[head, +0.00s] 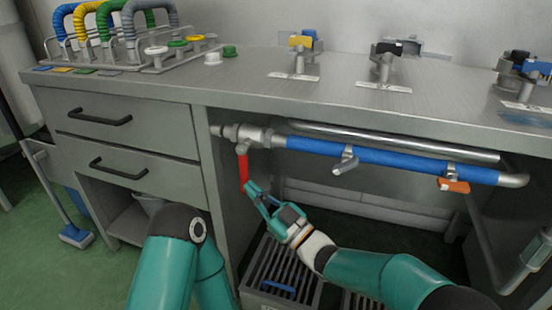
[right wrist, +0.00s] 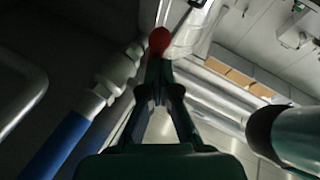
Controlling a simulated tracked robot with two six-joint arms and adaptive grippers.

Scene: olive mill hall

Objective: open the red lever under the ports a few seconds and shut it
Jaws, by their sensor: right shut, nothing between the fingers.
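The red lever (head: 244,170) hangs down from a metal valve (head: 248,136) at the left end of a blue pipe under the bench top. My right gripper (head: 254,191) is at the lever's lower end, shut with nothing between its fingers. In the right wrist view, the red lever end (right wrist: 160,41) shows just beyond the closed fingertips (right wrist: 158,72). I cannot tell whether they touch it. My left arm shows at the bottom left of the head view, but its gripper is out of view.
The blue pipe (head: 385,156) also carries a grey handle (head: 345,161) and an orange handle (head: 454,186). Drawers (head: 125,123) stand left of the lever. Several taps stand on the bench top (head: 240,90).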

